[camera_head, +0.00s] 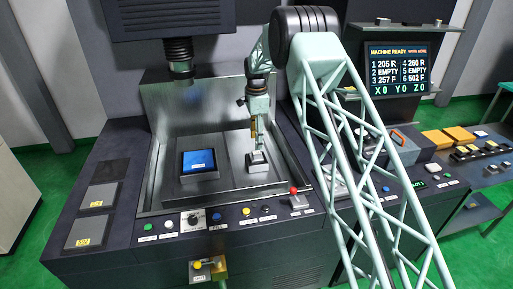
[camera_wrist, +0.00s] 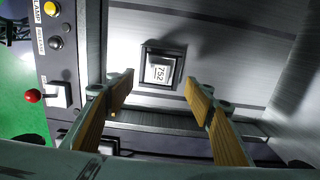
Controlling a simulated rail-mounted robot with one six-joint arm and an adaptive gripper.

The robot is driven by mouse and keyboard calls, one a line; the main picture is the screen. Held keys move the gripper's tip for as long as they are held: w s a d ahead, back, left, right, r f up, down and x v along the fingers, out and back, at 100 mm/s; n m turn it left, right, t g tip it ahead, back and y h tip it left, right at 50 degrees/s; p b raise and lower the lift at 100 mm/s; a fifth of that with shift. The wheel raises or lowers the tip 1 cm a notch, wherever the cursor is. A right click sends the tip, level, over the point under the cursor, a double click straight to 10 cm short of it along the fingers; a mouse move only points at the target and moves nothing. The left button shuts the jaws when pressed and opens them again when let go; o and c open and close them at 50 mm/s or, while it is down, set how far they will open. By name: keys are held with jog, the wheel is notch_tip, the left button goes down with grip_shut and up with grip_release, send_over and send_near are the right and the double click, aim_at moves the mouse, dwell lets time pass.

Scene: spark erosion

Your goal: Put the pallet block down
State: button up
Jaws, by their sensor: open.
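The pallet block (camera_wrist: 162,70), a small pale metal block with a label reading 752, sits upright in a dark square seat on the metal work table. In the head view the pallet block (camera_head: 258,163) is on the right part of the table inside the machine tank. My gripper (camera_wrist: 162,88) is open, with its two tan finger pads apart and nothing between them. In the wrist view the block lies beyond the fingertips, clear of both. In the head view my gripper (camera_head: 255,138) hangs just above the block; the exact gap cannot be told.
A square piece with a blue face (camera_head: 199,161) lies left of the block. Tank walls (camera_head: 210,108) stand behind. A control panel with a red-knobbed lever (camera_head: 294,190) runs along the front. The screen (camera_head: 396,70) reads MACHINE READY. A bench with several blocks (camera_head: 462,137) is at right.

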jog(key=shift+r, duration=2.05)
